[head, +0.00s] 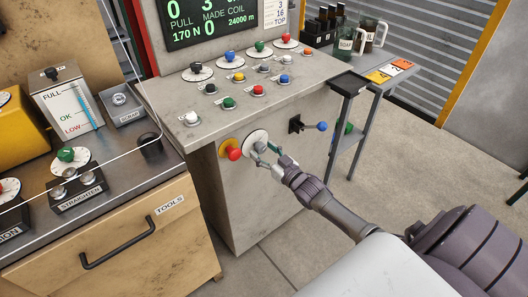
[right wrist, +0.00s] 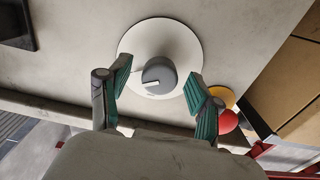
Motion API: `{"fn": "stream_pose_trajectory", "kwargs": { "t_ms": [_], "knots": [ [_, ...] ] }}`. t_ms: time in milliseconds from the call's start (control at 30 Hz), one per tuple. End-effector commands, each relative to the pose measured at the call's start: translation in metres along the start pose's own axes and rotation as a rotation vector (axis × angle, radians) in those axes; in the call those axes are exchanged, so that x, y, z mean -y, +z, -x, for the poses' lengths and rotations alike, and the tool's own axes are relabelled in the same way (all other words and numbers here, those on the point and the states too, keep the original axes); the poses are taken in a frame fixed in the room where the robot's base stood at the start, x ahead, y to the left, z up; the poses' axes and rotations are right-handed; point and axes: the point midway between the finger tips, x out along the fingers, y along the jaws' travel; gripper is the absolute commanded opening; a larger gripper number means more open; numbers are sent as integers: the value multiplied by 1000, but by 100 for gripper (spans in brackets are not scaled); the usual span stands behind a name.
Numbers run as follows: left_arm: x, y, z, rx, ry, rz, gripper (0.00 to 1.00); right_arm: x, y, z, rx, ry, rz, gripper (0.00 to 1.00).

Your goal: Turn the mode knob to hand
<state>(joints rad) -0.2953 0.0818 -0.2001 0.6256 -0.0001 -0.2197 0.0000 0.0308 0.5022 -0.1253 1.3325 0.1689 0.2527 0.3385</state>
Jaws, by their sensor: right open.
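A round white dial plate (right wrist: 190,45) with a grey knob (right wrist: 158,76) at its centre is on the front face of the console. I cannot read any mode lettering on it. A short white mark on the knob points left and slightly down in the right wrist view. In the head view the plate (head: 257,137) shows beside a red button, with its knob mostly hidden by my fingers. My right gripper (head: 267,154) is in front of the dial. Its green-padded fingers are open on either side of the knob, apart from it. My left gripper is not in view.
A red mushroom button (head: 235,154) on a yellow base is close left of the dial. A blue-tipped lever (head: 322,126) sticks out on the right. Several coloured knobs stand on the console top (head: 170,105). A wooden tool cabinet (head: 130,235) stands at left.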

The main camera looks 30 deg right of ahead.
Motion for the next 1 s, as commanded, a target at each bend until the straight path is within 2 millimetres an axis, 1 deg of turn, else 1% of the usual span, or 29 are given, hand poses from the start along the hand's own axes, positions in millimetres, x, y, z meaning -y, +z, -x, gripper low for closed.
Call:
{"fn": "stream_pose_trajectory", "kwargs": {
  "t_ms": [233,267,600,633,833,1000],
  "knots": [
    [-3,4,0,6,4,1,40,0,0,-1,0,0,0,64],
    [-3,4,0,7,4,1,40,0,0,-1,0,0,0,62],
    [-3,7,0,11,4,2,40,0,0,-1,0,0,-1,6],
    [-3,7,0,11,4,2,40,0,0,-1,0,0,-1,4],
    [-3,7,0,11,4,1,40,0,0,-1,0,0,16,4],
    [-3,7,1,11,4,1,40,0,0,-1,1,0,76,4]
  ]
}}
